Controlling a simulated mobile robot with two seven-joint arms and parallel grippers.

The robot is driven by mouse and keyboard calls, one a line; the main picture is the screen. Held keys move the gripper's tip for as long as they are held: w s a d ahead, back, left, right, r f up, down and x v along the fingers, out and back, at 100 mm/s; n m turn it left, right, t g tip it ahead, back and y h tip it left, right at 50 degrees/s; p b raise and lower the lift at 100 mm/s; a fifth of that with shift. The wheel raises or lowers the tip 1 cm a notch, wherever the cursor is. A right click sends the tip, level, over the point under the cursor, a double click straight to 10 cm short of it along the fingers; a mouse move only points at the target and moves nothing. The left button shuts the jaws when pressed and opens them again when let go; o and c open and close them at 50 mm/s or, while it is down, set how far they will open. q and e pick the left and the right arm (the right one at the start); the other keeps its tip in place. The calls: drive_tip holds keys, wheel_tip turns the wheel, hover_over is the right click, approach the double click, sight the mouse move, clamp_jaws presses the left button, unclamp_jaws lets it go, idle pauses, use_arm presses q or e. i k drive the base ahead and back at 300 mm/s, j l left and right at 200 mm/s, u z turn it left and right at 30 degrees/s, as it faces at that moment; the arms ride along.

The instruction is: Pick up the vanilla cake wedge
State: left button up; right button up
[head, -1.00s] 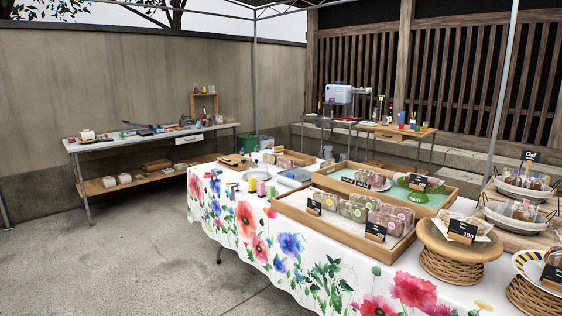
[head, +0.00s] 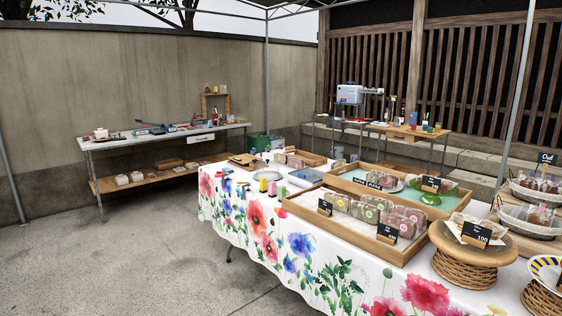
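No cake wedge can be told apart for certain at this distance. Wrapped baked goods (head: 367,212) stand in rows in the front wooden tray (head: 320,226) on the flower-cloth table. A round wooden stand (head: 470,250) at the right holds a pale wrapped item with a black price sign (head: 476,235) in front of it. The labels are too small to read for vanilla. Neither of my grippers is in view.
The flower-print tablecloth (head: 300,245) hangs over the sale table's front. Baskets of wrapped goods (head: 538,192) are at the far right. A side table (head: 110,143) with a lower shelf stands by the left wall. Another small table (head: 420,132) is behind. The concrete floor at left is clear.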

sight(279, 157)
drive_tip(key=u, duration=0.7)
drive_tip(key=i+u, duration=0.5)
drive_tip(key=i, duration=0.3)
drive_tip(key=i+u, duration=0.15)
drive_tip(key=i, duration=2.15)
drive_tip(key=i+j+z, duration=0.1)
drive_tip(key=i, duration=1.1)
drive_tip(key=i+z, duration=0.3)
drive_tip(key=i, duration=0.2)
drive_tip(key=i+z, duration=0.35)
drive_tip(key=i, duration=0.15)
drive_tip(key=i+j+z, duration=0.1)
drive_tip(key=i+z, duration=0.15)
drive_tip(key=i, duration=0.9)
